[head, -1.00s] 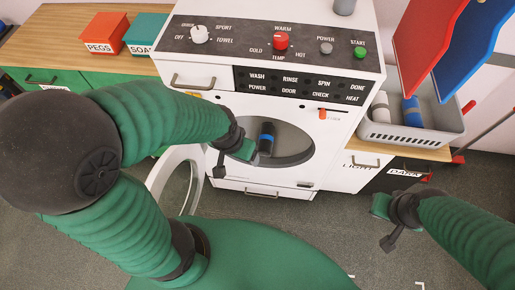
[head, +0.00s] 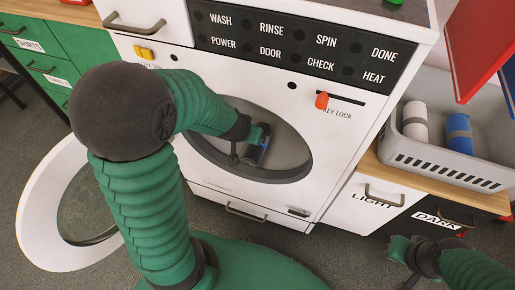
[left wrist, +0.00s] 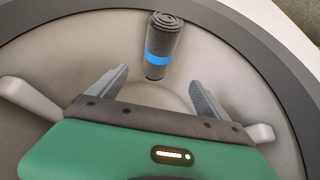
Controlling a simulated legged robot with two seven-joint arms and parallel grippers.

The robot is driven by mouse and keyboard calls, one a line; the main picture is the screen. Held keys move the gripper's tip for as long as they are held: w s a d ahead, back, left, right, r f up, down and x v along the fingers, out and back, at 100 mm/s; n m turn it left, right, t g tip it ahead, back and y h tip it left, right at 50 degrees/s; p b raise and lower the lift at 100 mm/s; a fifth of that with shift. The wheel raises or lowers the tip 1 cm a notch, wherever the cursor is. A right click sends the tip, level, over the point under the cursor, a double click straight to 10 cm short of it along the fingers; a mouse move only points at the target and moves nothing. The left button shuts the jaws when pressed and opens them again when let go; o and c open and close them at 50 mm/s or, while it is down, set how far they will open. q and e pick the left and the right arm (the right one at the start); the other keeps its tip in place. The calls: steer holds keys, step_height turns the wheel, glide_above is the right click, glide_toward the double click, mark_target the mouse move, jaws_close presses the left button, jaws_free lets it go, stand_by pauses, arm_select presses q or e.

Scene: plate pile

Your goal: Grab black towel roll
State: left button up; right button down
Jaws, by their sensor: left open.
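The black towel roll (head: 256,146) with a blue band lies inside the washer drum (head: 285,150). In the head view my left gripper (head: 258,135) reaches through the round door opening, close to the roll. My right gripper (head: 398,248) is at the lower right, outside the washer; its fingers are too unclear to judge.
The round washer door (head: 35,205) stands open at the left. A grey basket (head: 440,160) holds a white roll (head: 415,122) and a blue roll (head: 458,133) on the right counter. LIGHT (head: 345,205) and DARK (head: 425,212) labelled fronts are below it.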

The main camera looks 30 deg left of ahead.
arm_select(q)
steer(key=x, duration=0.2)
steer(key=b+x, duration=0.2)
steer(key=x, duration=0.1)
steer(key=shift+d+f, duration=0.25)
steer(key=shift+f, duration=0.25)
steer(key=f+b, duration=0.1)
steer(key=w+a+f+b, duration=0.1)
steer(key=shift+w+a+f, duration=0.15)
steer(key=shift+w+f, duration=0.15)
steer(key=shift+f, duration=0.05)
steer(key=shift+w+a+f, duration=0.15)
steer(key=shift+f, duration=0.15)
steer(key=f+b, duration=0.1)
steer(key=w+f+b, duration=0.1)
steer(key=f, duration=0.1)
steer(key=w+d+f+b, duration=0.1)
steer(key=shift+f, duration=0.2)
steer(key=shift+a, duration=0.2)
steer(key=shift+c, duration=0.2)
steer(key=c, duration=1.5)
steer(key=shift+w+r, duration=0.1)
steer(key=shift+c, duration=0.5)
arm_select(e)
steer(key=s+x, duration=0.2)
steer(key=x, duration=0.6)
steer(key=shift+f, duration=0.5)
steer(key=shift+w+r, duration=0.1)
